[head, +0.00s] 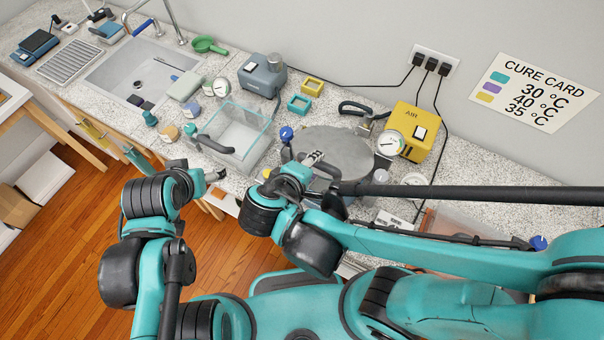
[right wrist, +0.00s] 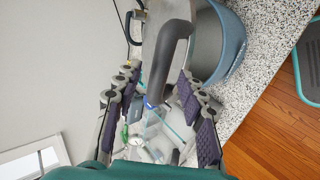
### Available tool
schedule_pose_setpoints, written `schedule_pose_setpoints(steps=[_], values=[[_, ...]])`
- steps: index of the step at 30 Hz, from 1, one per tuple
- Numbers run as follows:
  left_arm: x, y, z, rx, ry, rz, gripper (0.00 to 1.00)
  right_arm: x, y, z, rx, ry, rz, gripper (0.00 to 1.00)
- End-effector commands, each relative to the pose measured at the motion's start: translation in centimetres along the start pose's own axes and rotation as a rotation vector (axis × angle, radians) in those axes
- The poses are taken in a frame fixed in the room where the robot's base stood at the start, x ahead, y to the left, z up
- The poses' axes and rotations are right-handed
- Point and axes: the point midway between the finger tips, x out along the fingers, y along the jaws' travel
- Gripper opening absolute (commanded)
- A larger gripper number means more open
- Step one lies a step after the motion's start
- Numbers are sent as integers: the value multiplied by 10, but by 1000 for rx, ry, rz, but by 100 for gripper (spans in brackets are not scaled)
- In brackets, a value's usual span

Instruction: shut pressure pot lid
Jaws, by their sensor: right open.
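A dark curved handle (right wrist: 172,55) reaches between the spread fingers of my right gripper (right wrist: 158,103). The fingers stand apart on either side of it, not visibly gripping. In the head view my right gripper (head: 308,162) is at the lid's front left, partly hidden by its own arm. My left gripper (head: 214,175) is by the counter's front edge, its jaws unclear.
A clear box (head: 240,130) with a dark handle stands left of the pot. A yellow AIR unit (head: 416,130) and a round gauge (head: 390,143) stand to the right. A sink (head: 140,75) lies far left. My right arm crosses the front right of the counter.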

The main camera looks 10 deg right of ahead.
Motion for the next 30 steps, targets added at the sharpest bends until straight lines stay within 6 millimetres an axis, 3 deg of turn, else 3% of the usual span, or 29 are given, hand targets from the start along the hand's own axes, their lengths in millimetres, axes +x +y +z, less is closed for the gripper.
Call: schedule_pose_setpoints(steps=[18, 30], values=[[0, 0, 0, 0, 0, 0, 75, -88, 0, 0, -2, 2, 0, 40], [0, 0, 0, 0, 0, 0, 75, -106, 0, 1, -1, -1, 0, 40]])
